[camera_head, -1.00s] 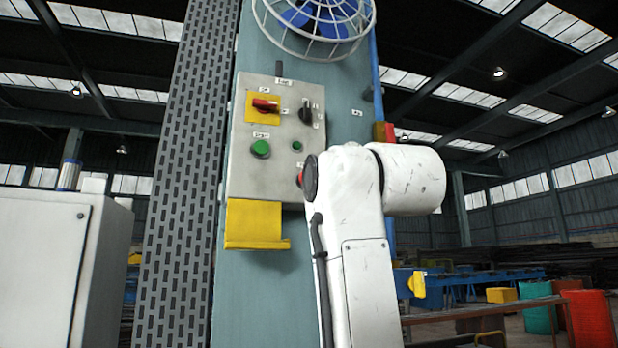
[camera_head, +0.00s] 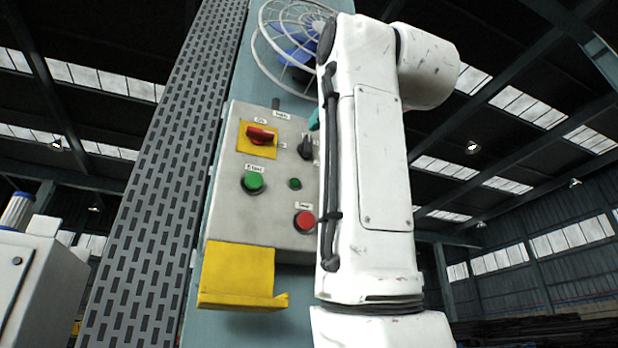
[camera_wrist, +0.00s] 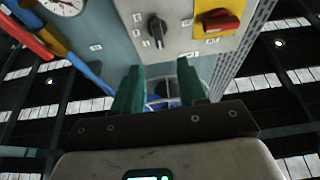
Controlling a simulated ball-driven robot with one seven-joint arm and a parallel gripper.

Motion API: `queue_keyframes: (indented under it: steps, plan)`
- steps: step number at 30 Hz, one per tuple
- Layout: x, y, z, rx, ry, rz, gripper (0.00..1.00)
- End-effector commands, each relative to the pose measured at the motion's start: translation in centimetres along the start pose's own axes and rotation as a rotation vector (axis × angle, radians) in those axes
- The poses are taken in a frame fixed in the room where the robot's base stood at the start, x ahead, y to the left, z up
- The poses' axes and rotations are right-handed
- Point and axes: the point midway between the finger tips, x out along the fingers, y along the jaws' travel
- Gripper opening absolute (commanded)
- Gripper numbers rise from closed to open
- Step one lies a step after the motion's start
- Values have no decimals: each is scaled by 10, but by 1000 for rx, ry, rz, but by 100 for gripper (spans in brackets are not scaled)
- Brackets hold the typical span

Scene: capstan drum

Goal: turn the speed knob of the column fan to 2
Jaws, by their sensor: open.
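The speed knob (camera_head: 306,148) is a small black knob on the grey control box of the column fan (camera_head: 290,45), partly behind my arm in the head view. In the wrist view, the knob (camera_wrist: 156,28) sits upper middle with small labels around it, too small to read surely. My gripper (camera_wrist: 160,70) shows two green fingers spread apart, empty, below the knob in that picture and apart from it. A teal fingertip edge shows beside my arm in the head view; the rest of the gripper is hidden there. I cannot tell which setting the knob points to.
A red switch on a yellow plate (camera_head: 260,140) sits left of the knob. Below are a green button (camera_head: 253,182), a small green lamp (camera_head: 295,184) and a red button (camera_head: 304,221). A yellow bracket (camera_head: 235,275) sticks out underneath. A gauge (camera_wrist: 62,4) and pipes show in the wrist view.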

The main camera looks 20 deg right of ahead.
Motion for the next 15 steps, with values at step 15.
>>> queue_keyframes:
  steps: [15]
  plan:
    - [84, 1, -1, -1, -3, 1, 42]
